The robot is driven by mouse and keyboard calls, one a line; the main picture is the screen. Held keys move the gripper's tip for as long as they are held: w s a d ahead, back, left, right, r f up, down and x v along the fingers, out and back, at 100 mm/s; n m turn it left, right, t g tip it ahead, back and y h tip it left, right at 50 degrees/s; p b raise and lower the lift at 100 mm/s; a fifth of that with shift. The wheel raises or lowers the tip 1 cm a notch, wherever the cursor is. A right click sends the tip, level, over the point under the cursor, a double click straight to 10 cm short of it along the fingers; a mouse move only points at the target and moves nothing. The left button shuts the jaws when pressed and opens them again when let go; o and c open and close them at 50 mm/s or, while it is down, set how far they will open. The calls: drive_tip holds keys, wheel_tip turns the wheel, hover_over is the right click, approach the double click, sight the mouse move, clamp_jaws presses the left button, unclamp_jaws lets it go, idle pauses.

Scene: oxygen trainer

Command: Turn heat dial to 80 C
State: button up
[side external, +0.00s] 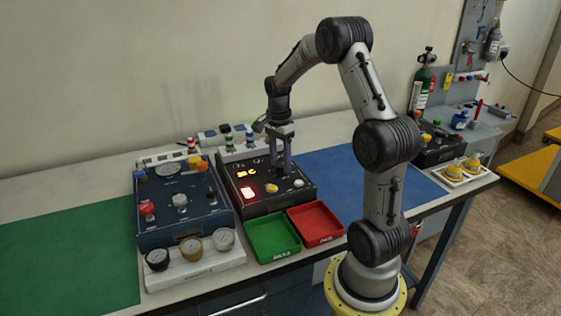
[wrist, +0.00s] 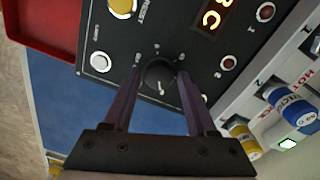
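The black dial (wrist: 158,77) sits on the dark panel of the control box (side external: 240,202). Its white pointer line points toward the bottom of the wrist view. My gripper (wrist: 158,75) points down at the panel, with one purple finger on each side of the dial. The fingers look apart, with a small gap to the dial; contact cannot be made out. In the side view my gripper (side external: 281,170) is low over the box's right back part, and the dial is hidden there. The orange display (wrist: 210,17) is cut off, its full reading unclear.
A red tray (side external: 315,223) and a green tray (side external: 272,237) stand in front of the box. A blue gauge unit (side external: 182,220) is to its left. A rack with coloured plugs (wrist: 240,130) borders the panel. The blue mat (side external: 330,180) on the right is mostly clear.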

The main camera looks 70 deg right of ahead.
sight(279, 163)
drive_tip(key=shift+o, duration=0.8)
drive_tip(key=shift+f, duration=0.1)
wheel_tip(279, 163, up, 14)
drive_tip(key=shift+w, duration=0.3)
drive_tip(key=shift+d+f, duration=0.1)
drive_tip(key=shift+d, duration=0.05)
